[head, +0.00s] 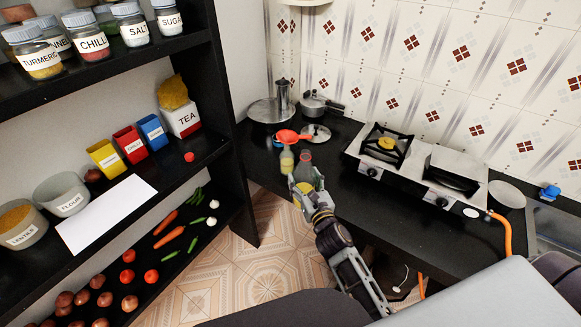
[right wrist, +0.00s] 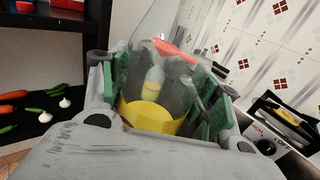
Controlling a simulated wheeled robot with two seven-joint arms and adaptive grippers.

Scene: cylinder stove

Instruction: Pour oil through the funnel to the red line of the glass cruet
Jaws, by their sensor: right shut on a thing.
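My right gripper (head: 306,186) is shut on a clear glass bottle (head: 305,163) near the counter's front left corner. In the right wrist view the green-padded fingers (right wrist: 155,105) flank this bottle, with yellow oil (right wrist: 150,115) low inside it. The bottle looks close to upright. The smaller glass cruet (head: 287,160) stands just left of it on the counter and looks yellowish inside; in the right wrist view the cruet (right wrist: 154,80) shows through the bottle. The red funnel (head: 292,136) is at the cruet's top; its seating is unclear. I cannot make out the red line. My left gripper is out of view.
A gas stove (head: 430,165) stands to the right on the black counter (head: 345,185). A black shelf (head: 215,150) with jars and vegetables is at the left.

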